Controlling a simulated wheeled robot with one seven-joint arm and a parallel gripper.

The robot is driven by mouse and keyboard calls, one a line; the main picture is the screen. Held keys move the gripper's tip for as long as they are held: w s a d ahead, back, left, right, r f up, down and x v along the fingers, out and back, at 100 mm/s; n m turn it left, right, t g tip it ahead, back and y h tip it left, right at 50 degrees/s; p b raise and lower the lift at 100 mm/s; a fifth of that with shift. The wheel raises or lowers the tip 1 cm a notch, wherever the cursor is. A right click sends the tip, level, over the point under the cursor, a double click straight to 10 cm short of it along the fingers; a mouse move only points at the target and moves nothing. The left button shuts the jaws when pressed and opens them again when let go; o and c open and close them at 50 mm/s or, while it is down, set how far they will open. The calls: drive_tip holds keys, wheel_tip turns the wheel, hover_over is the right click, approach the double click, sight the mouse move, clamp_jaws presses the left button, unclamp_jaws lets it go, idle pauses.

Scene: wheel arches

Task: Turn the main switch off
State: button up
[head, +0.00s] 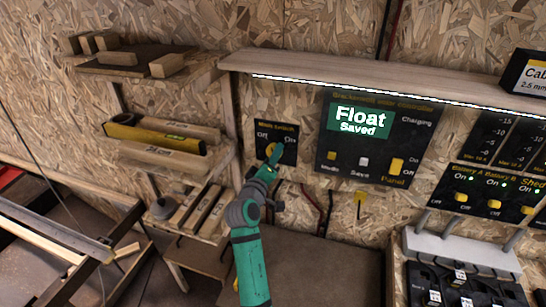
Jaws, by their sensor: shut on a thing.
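The main switch panel (289,134) is a small black plate on the chipboard wall, left of the larger charge controller panel. It has "Off" marked at its upper left and "On" at the right. The yellow switch knob (270,148) shows only in part behind my gripper (274,154). My green gripper reaches up to the panel from below and is shut on the knob. Which mark the knob points to cannot be told, as the fingers cover much of it.
The controller panel (378,138) reads "Float Saved" and has a yellow panel switch (396,167). A breaker panel (487,190) with several yellow switches is at the right. A lit shelf (390,78) overhangs the panels. Wooden shelves (160,138) with levels and blocks stand left.

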drive_tip(key=n, duration=0.6)
drive_tip(key=shift+r, duration=0.1)
drive_tip(key=shift+n, duration=0.3)
idle(0.3)
drive_tip(key=o, duration=1)
drive_tip(key=shift+o, duration=0.2)
drive_tip(key=v, duration=1.1)
